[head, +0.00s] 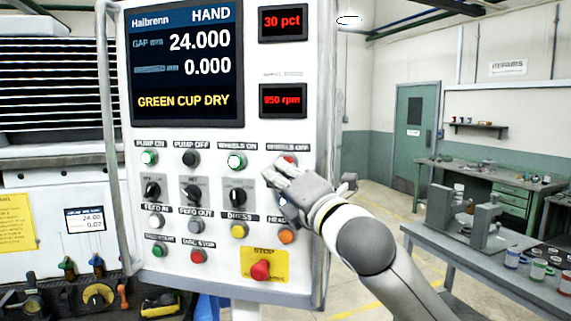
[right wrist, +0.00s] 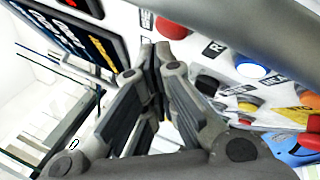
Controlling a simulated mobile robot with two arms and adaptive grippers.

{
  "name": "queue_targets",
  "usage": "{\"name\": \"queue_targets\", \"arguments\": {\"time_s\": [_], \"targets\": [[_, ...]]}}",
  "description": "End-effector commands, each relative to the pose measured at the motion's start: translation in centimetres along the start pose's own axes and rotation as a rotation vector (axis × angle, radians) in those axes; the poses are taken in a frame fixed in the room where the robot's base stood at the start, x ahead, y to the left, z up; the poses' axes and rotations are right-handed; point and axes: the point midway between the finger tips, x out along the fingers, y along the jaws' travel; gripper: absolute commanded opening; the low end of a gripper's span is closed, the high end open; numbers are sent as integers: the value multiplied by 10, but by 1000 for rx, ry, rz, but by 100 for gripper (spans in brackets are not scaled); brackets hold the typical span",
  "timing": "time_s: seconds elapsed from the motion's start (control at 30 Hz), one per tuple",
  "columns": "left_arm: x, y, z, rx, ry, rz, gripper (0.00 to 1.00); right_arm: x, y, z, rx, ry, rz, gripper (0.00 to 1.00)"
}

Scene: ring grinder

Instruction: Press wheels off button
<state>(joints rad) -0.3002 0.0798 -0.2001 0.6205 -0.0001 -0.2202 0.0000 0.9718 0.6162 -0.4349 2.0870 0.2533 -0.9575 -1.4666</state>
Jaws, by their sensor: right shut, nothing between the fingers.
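The control panel (head: 215,120) fills the left and middle of the head view. The red wheels off button (head: 289,159) is in the right column under its label, partly hidden by my right gripper. My right gripper (head: 281,170) is shut and empty, its fingertips at the button's lower edge. In the right wrist view the closed fingertips (right wrist: 155,48) are beside a red button (right wrist: 172,28); I cannot tell whether they touch it. The wheels on button (head: 236,161) glows green-white to the left. My left gripper is not in view.
Selector knobs (head: 238,195) and more buttons sit below, with a red stop button (head: 261,270) on a yellow plate. A metal rail (head: 331,120) edges the panel's right side. A grey table with cups (head: 513,258) stands at right.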

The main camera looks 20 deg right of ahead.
Motion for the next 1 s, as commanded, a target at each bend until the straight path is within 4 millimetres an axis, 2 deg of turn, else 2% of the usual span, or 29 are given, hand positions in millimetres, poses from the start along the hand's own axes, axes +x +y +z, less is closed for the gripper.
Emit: {"name": "queue_targets", "arguments": {"time_s": [1.0], "targets": [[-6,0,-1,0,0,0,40,8,-6,6,0,0,-2,0]]}}
